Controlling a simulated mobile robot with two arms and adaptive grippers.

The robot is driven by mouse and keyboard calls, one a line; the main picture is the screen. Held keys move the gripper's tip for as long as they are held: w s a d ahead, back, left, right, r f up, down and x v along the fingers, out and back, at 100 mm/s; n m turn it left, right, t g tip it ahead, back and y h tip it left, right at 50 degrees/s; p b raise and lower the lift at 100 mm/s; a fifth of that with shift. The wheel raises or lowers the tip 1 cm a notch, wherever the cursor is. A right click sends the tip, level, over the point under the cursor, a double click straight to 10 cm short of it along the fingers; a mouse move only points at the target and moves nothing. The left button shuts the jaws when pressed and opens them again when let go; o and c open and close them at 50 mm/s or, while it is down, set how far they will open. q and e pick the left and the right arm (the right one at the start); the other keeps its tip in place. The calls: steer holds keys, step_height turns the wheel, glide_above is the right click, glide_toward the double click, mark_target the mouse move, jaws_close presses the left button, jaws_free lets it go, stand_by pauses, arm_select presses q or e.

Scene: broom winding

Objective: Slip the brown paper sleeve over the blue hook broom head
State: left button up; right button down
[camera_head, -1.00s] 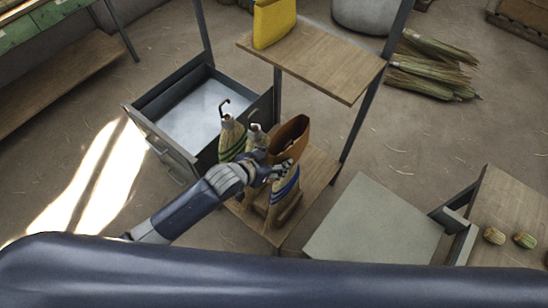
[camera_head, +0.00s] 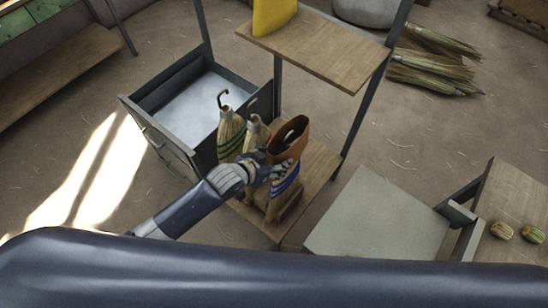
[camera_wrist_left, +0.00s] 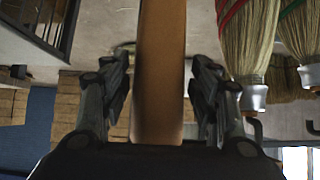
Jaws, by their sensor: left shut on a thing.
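The brown paper sleeve (camera_head: 289,138) is upright over the lower shelf, above the blue-banded broom head (camera_head: 287,183). My left gripper (camera_head: 272,170) is shut on the sleeve's near side. In the left wrist view, the sleeve (camera_wrist_left: 160,70) runs between the two fingers. The blue broom head stands bristles down on the lower shelf, right of the other heads. Its upper part and hook are hidden behind the sleeve and gripper, so I cannot tell how far the sleeve is around it. My right gripper is out of view.
Two other broom heads, one hooked with green bands (camera_head: 231,135), stand just left of the sleeve. The upper shelf (camera_head: 320,50) holds a yellow sleeve (camera_head: 272,14). An open drawer (camera_head: 150,130) is at left. A grey-topped surface (camera_head: 375,220) is at right.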

arm_select(q)
steer(key=shift+f, duration=0.3)
steer(key=b, duration=0.9)
glide_above(273, 194)
steer(key=shift+w+d+f, duration=0.1)
steer(key=shift+f, duration=3.15)
steer(key=shift+w+d+f, duration=0.1)
steer(key=shift+f, duration=3.15)
steer(key=shift+f, duration=0.1)
steer(key=shift+f+b, duration=4.1)
steer(key=shift+f, duration=1.2)
steer(key=shift+f+b, duration=0.55)
steer(key=shift+f, duration=0.25)
steer(key=o, duration=0.9)
steer(key=shift+o, duration=0.2)
